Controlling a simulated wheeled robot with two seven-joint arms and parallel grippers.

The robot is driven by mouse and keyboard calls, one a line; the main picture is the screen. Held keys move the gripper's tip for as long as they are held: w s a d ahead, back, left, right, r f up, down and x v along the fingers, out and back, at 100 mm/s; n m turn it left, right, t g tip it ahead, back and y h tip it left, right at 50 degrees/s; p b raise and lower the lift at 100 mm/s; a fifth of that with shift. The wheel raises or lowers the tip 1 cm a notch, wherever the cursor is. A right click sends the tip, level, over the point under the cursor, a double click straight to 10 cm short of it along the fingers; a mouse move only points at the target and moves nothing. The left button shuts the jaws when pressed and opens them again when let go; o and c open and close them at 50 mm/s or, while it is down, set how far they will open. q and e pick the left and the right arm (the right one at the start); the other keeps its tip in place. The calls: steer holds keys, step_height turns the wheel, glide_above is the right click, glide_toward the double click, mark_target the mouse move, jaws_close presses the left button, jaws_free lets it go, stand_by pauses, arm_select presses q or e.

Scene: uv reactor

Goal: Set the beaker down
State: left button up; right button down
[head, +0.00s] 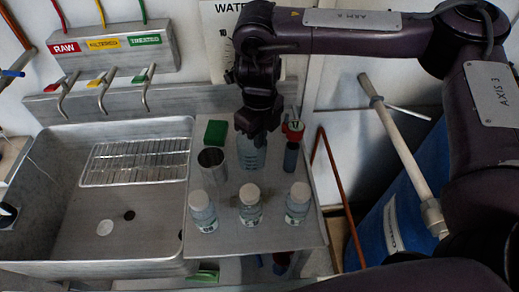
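The clear beaker (252,157) with blue-green markings is upright at the back of the steel counter (265,238), right of the sink. My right gripper (258,128) comes down from above and covers the beaker's rim. Its dark fingers overlap the top of the glass, and their tips are too dark to tell whether they grip it. The beaker's base looks at or very close to the counter; a small gap cannot be ruled out. My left gripper is not in view.
Three white-capped jars (250,204) stand in front. A metal cup (212,163) and green block (215,133) are left of the beaker; a red-topped bottle (292,150) is close right. The sink (60,225) holds a wire rack (135,162). A blue barrel (400,215) stands right.

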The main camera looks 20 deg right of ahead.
steer(key=shift+f, duration=2.3)
steer(key=shift+f, duration=0.25)
steer(key=c, duration=1.7)
jaws_free()
steer(key=shift+r, duration=0.1)
step_height(320, 180, up, 12)
steer(key=shift+r, duration=0.2)
